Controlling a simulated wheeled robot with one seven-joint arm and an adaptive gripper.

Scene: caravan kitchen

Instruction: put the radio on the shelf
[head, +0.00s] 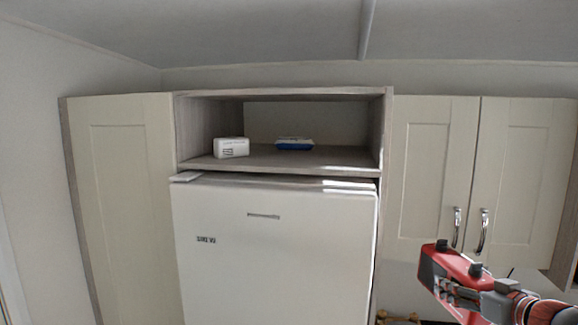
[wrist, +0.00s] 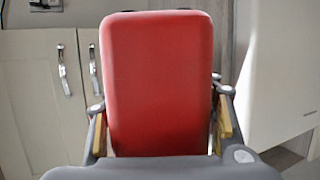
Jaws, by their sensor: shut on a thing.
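The radio (wrist: 158,75) is a red, rounded box that fills the middle of the wrist view. My gripper (wrist: 160,128) is shut on it, one finger at each side. In the head view the radio (head: 458,262) is tilted, in front of the right cupboard doors at the lower right, with my gripper (head: 474,280) behind it. The shelf (head: 262,160) is the open wooden compartment above the fridge, up and to the left of my gripper. The radio is apart from it. The radio's far face is hidden in the wrist view.
A white box (head: 231,148) stands at the shelf's left, and a blue-and-white pack (head: 294,144) lies near its middle. The shelf's right part is clear. The white fridge (head: 270,250) is below. Cupboard doors with metal handles (head: 481,232) are to the right.

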